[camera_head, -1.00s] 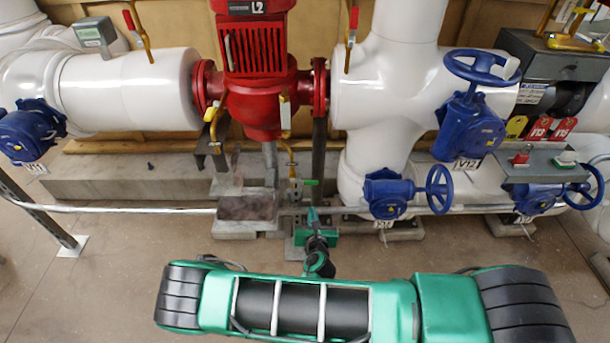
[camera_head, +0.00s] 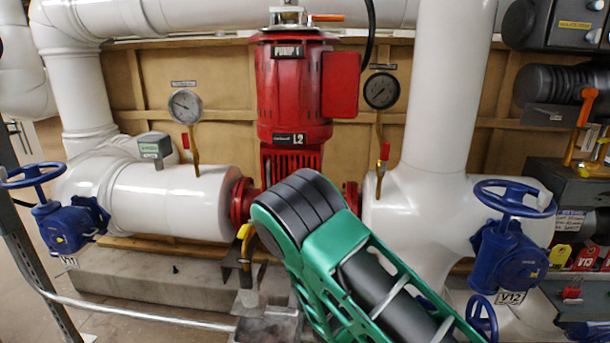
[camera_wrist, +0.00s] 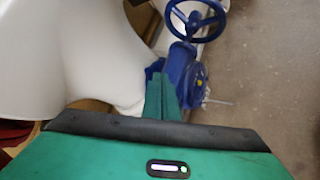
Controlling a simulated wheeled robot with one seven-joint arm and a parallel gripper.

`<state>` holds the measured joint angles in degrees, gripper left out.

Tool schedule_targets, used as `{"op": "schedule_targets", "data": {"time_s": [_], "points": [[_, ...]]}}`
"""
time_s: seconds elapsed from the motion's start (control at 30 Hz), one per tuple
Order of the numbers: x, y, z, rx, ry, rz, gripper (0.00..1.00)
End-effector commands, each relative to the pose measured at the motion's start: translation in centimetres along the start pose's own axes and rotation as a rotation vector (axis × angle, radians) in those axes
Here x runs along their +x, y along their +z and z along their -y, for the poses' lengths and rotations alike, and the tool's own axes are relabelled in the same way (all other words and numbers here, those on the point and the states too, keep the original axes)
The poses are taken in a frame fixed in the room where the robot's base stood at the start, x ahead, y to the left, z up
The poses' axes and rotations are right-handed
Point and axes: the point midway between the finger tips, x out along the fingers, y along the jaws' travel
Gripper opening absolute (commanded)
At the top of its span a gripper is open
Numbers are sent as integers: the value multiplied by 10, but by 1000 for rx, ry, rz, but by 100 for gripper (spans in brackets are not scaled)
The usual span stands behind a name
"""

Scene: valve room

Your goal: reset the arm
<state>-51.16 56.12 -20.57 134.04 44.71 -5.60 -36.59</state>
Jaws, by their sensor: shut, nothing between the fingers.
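My green arm stands raised and tilted in the head view, its dark-banded joint in front of the lower part of the red pump (camera_head: 295,92). My gripper is out of the head view. In the wrist view my gripper (camera_wrist: 161,84) shows as narrow green fingers, shut and empty. A blue valve (camera_wrist: 187,72) with a blue handwheel (camera_wrist: 196,17) lies just beyond the fingertips in that picture. The fingers overlap part of its body. I cannot tell whether they touch it.
Behind my arm run white pipes (camera_head: 430,100). Two gauges, left (camera_head: 185,106) and right (camera_head: 381,90), flank the pump. Blue valves stand at the left (camera_head: 68,225) and at the right, tagged V12 (camera_head: 508,255). A metal rail (camera_head: 140,313) crosses the lower left. Bare floor (camera_wrist: 270,75) lies right in the wrist view.

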Motion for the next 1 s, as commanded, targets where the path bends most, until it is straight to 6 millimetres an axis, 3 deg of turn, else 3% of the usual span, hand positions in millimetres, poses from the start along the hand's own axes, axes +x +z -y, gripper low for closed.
{"op": "schedule_targets", "data": {"time_s": [0.03, 0.2, 0.47, 0.77, 1.0], "points": [[1, 18, -1, 75, -52, 15, 0], [0, 68, 7, 297, -218, 66, 0], [-15, 138, 24, 619, -458, 137, 0], [-50, 207, 43, 962, -705, 201, 0], [-90, 256, 58, 1211, -879, 240, 0]]}}
